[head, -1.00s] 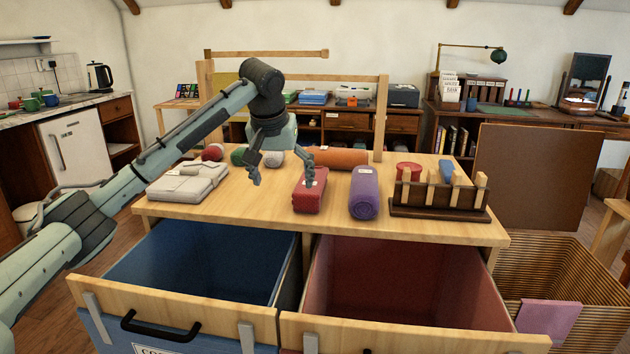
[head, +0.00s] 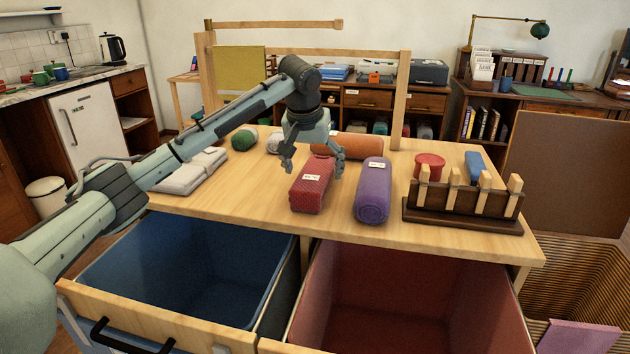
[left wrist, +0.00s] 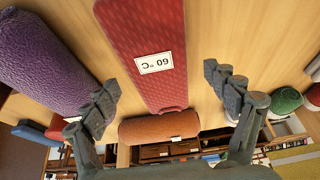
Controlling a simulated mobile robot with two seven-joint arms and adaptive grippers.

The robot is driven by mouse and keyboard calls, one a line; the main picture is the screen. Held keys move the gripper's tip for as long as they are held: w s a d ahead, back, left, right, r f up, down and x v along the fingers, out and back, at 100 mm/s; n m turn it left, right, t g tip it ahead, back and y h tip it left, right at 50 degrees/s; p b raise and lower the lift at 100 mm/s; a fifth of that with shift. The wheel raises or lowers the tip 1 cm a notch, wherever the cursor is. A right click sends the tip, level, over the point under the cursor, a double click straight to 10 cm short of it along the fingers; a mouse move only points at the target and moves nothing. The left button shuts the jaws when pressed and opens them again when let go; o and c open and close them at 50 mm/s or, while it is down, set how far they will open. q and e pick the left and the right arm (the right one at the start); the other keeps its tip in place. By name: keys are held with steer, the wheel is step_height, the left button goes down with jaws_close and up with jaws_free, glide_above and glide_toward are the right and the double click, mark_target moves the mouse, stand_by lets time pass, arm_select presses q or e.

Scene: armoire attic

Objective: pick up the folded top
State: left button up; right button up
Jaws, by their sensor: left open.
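A red, textured folded cloth piece (head: 312,187), which looks like the folded top, lies on the wooden table top with a white label on it. In the left wrist view it (left wrist: 145,40) runs between my fingers, and the label reads 60 °C upside down. My left gripper (head: 314,164) is open, pointing down above its far end, one finger to each side. In the left wrist view the gripper (left wrist: 167,95) shows no contact with it. My right gripper is not in view.
A purple roll (head: 373,190) lies close on the right, an orange roll (head: 355,146) just behind. Grey folded cloth (head: 190,172) lies left; a wooden rack (head: 462,213) stands right. Open blue (head: 190,262) and red (head: 410,300) drawers extend below the table front.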

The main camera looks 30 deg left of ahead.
mark_target(314, 173)
arm_select(q)
steer(key=shift+x, duration=1.55)
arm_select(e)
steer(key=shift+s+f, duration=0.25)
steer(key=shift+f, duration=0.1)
arm_select(q)
steer(key=shift+c, duration=0.5)
steer(key=c, duration=1.3)
steer(key=shift+o, duration=0.2)
steer(key=shift+r, duration=0.2)
step_height(314, 173, up, 4)
steer(key=shift+r, duration=0.1)
steer(key=s+a+r+b, duration=0.1)
steer(key=s+a+r, duration=0.4)
steer(key=s, duration=0.5)
steer(key=shift+v, duration=0.8)
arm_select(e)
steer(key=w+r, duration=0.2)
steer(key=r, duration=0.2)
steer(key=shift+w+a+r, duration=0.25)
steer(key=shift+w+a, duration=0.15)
arm_select(q)
steer(key=shift+w+a, duration=0.1)
steer(key=shift+a, duration=0.05)
